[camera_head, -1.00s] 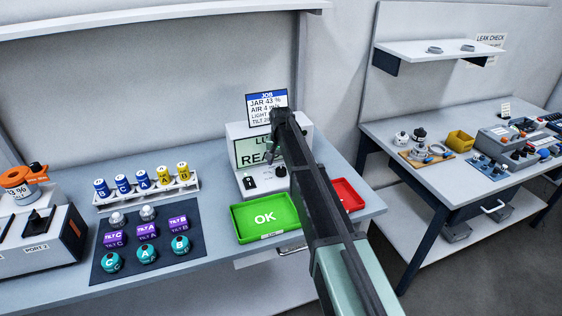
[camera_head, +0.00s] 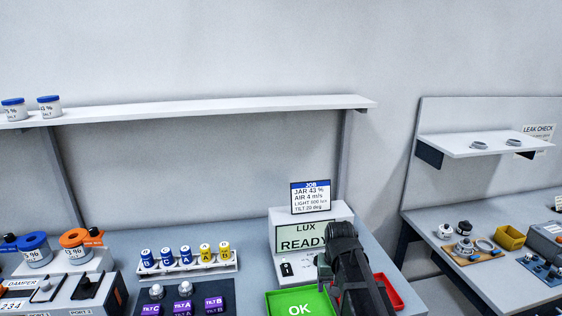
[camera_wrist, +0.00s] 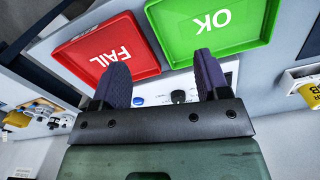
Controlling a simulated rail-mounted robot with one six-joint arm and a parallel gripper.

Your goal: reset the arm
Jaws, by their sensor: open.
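My gripper (camera_wrist: 158,80) is open and empty in the wrist view, its two dark fingers spread apart. Past the fingers lie the red FAIL tray (camera_wrist: 85,62) and the green OK tray (camera_wrist: 250,25). In the head view my arm rises at the lower right, in front of the LUX device (camera_head: 285,228) and beside the green OK tray (camera_head: 275,300). The red tray (camera_head: 392,290) is partly hidden behind the arm. The fingertips cannot be made out in the head view.
A rack of blue and yellow cylinders (camera_head: 190,268) stands left of the LUX device. Purple TILT blocks (camera_head: 182,308) sit on a dark mat. A shelf (camera_head: 220,107) runs above the bench. A second bench (camera_head: 485,275) with a yellow bin (camera_head: 510,238) stands at right.

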